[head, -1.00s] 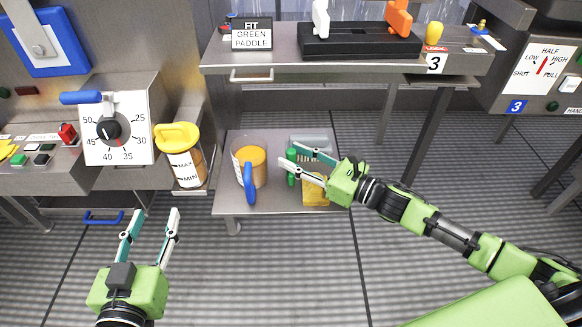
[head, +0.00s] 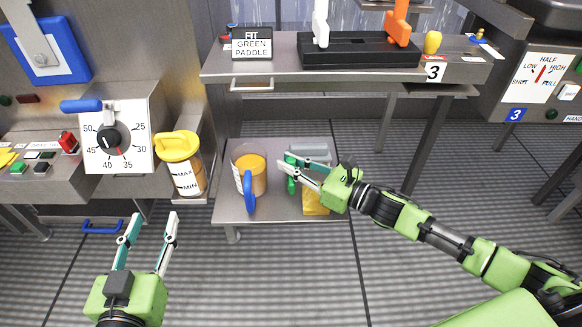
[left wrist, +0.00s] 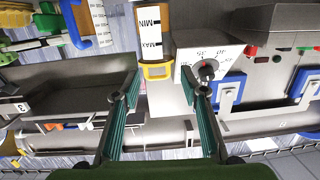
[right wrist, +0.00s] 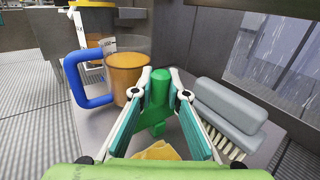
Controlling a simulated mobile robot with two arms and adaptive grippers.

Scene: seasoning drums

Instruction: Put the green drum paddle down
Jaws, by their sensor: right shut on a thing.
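The green drum paddle (head: 291,186) is upright over the low steel shelf (head: 233,209). My right gripper (head: 281,161) is shut on it. In the right wrist view the paddle (right wrist: 156,88) stands between the two fingertips (right wrist: 160,80), its lower part reaching down toward the shelf. I cannot tell whether its foot touches the shelf. My left gripper (head: 153,216) is open and empty over the floor at the left. Its two fingers also show apart in the left wrist view (left wrist: 159,92).
A jug (head: 261,182) of orange contents with a blue handle stands left of the paddle. A grey brush (right wrist: 232,105) and yellow cloth (head: 316,202) lie to its right. A yellow-lidded container (head: 184,175) stands further left. A bench (head: 275,72) is above and behind.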

